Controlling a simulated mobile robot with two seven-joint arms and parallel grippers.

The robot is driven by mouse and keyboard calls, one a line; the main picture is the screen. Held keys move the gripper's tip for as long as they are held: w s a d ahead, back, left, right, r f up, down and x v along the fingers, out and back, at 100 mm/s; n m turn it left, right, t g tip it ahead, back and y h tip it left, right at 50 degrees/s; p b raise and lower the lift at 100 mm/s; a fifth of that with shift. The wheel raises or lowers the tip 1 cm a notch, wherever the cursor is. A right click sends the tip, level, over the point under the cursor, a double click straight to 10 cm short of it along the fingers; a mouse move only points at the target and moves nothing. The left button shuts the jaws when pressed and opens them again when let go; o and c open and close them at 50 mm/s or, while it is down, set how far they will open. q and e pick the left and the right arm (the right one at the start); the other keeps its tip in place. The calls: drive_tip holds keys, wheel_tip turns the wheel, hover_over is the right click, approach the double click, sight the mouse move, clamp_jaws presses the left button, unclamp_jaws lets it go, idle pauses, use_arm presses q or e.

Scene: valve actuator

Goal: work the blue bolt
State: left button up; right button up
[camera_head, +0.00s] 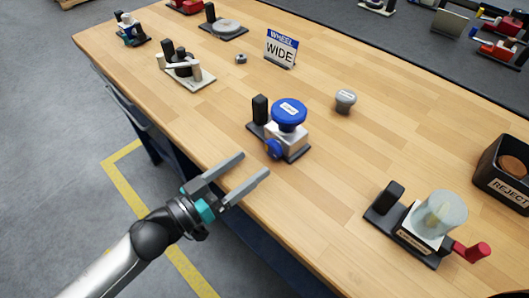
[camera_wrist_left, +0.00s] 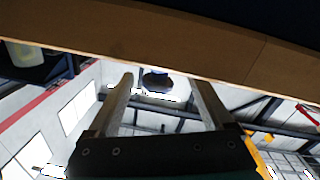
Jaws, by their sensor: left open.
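The valve unit with blue parts stands upright on the wooden bench in the head view. It has a large round blue cap (camera_head: 289,112) on a pale block, and a smaller round blue piece (camera_head: 274,149), likely the bolt, low on its near side. My left gripper (camera_head: 256,163) is open and empty, its fingers pointing at the unit from the bench's front edge, short of the blue piece. In the left wrist view the two fingers (camera_wrist_left: 164,80) stand apart. A dark round shape (camera_wrist_left: 156,82) shows between them; I cannot tell what it is.
A black post (camera_head: 260,108) stands beside the blue cap. A grey knob (camera_head: 345,100) and a "WHEEL WIDE" sign (camera_head: 281,50) stand behind. Bare bench top lies between.

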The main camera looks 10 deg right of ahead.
sight(270, 150)
use_arm(q)
drive_tip(key=shift+x, duration=2.75)
clamp_jaws()
